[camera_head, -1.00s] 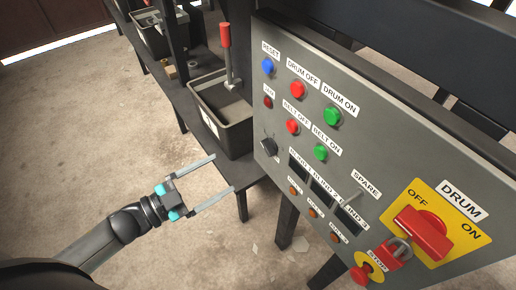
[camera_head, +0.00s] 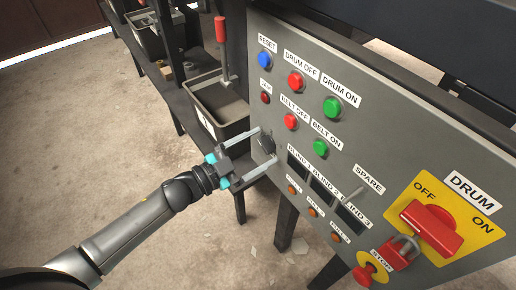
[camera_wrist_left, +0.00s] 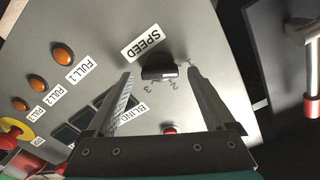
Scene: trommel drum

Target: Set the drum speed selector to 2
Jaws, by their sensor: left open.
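The drum speed selector is a small black knob (camera_head: 266,142) at the left edge of the grey control panel (camera_head: 375,150). In the left wrist view the knob (camera_wrist_left: 158,66) sits beside the label SPEED (camera_wrist_left: 142,43), with the digits 1, 2 and 3 around it. I cannot tell for sure which digit it points at. My left gripper (camera_head: 267,147) is open, its two fingers reaching toward the panel on either side of the knob. In the wrist view the fingers (camera_wrist_left: 160,80) straddle the knob with gaps on both sides. My right gripper is not in view.
Above the knob are a dark red lamp (camera_head: 265,98) and a blue RESET button (camera_head: 264,59). A red DRUM switch (camera_head: 432,226) and a STOP button (camera_head: 371,268) are at the lower right. A grey bin (camera_head: 215,128) stands on the bench behind the gripper.

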